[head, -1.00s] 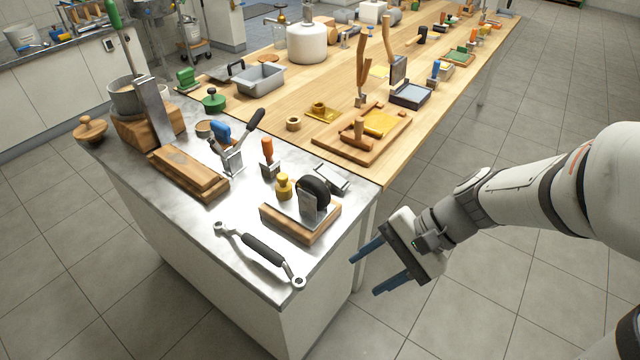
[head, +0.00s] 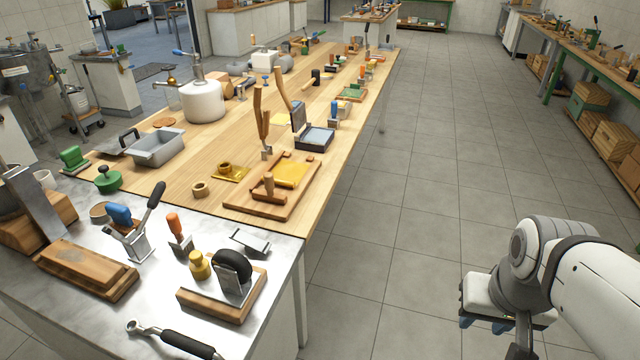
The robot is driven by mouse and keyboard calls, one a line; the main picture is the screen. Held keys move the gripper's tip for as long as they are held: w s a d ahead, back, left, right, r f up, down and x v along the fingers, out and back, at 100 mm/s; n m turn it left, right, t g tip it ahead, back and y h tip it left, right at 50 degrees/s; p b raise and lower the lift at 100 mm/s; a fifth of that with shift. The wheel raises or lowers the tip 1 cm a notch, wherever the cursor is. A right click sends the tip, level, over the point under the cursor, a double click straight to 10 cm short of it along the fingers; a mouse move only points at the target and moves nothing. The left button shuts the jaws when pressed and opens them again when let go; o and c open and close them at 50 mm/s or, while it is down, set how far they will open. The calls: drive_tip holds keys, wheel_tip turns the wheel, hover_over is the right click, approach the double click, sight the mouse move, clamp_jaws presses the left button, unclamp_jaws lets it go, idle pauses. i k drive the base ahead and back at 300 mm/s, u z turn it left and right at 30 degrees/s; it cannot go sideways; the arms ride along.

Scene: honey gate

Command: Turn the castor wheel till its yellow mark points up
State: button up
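The castor wheel (head: 236,265) is a black wheel in a grey metal fork. It stands on a wooden block (head: 214,307) with a metal plate, near the right corner of the steel-topped counter. I cannot make out a yellow mark on the wheel. A yellow knob-like piece (head: 199,266) stands beside it on the left. My gripper (head: 491,324) is at the lower right, over the floor and well apart from the wheel. Its blue fingers point down and are mostly hidden by its body, so its opening does not show.
A spanner with a black grip (head: 186,343) lies in front of the block. An orange-handled tool (head: 175,233) and a grey metal piece (head: 250,241) stand behind it. The long wooden table (head: 214,206) adjoins the counter. Grey floor (head: 400,240) to the right is clear.

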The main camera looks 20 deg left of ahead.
sight(229, 259)
drive_tip(key=z, duration=0.55)
drive_tip(key=k, duration=1.2)
drive_tip(key=u, duration=1.1)
drive_tip(key=i, duration=1)
